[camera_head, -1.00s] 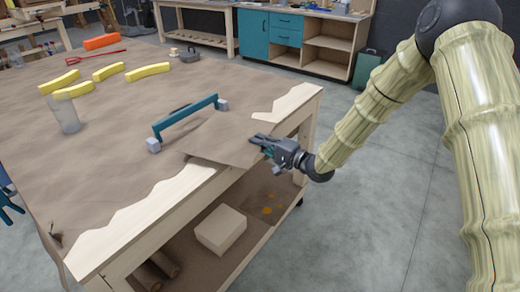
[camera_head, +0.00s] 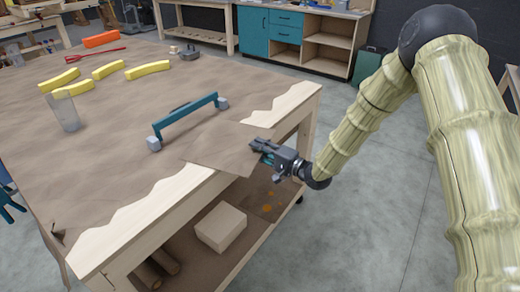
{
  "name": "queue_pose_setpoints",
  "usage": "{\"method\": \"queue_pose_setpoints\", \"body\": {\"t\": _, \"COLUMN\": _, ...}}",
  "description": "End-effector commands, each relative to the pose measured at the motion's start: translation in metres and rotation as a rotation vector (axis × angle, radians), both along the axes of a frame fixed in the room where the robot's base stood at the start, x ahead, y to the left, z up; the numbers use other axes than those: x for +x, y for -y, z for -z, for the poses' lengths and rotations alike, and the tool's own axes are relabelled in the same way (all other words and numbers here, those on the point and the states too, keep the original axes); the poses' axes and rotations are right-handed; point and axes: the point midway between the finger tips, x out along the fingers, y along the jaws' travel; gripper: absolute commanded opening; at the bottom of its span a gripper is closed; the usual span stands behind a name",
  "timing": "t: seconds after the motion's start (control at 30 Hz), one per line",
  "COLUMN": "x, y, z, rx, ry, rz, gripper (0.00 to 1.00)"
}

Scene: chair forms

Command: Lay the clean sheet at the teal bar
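The clean sheet (camera_head: 218,150) is a plain brown square near the front edge of the table, just in front of the teal bar (camera_head: 187,119). It lies at or just above the table top; I cannot tell whether it rests fully flat. The teal bar is raised on two grey end blocks. My gripper (camera_head: 256,145) is at the sheet's right edge, over the table's front edge, and appears shut on it. The fingertips partly hide that edge.
The brown-covered table (camera_head: 110,150) has a pale wooden border. A clear cup (camera_head: 66,112), several yellow curved pieces (camera_head: 148,71) and an orange block (camera_head: 101,40) stand farther left and back. On the lower shelf are a pale block (camera_head: 221,227) and an orange-spotted brown sheet (camera_head: 268,203).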

Motion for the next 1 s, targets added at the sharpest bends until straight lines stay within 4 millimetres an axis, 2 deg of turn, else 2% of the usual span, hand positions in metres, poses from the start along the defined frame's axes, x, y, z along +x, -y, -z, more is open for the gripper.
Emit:
{"method": "queue_pose_setpoints", "body": {"t": 0.27, "x": -0.002, "y": 0.004, "z": -0.002, "rx": 0.000, "ry": 0.000, "rz": 0.001, "gripper": 0.27}}
{"method": "queue_pose_setpoints", "body": {"t": 0.8, "x": -0.055, "y": 0.077, "z": 0.000, "rx": 0.001, "ry": 0.000, "rz": 0.003, "gripper": 0.27}}
{"method": "queue_pose_setpoints", "body": {"t": 1.0, "x": -0.067, "y": 0.093, "z": -0.001, "rx": 0.001, "ry": 0.001, "rz": 0.001, "gripper": 0.27}}
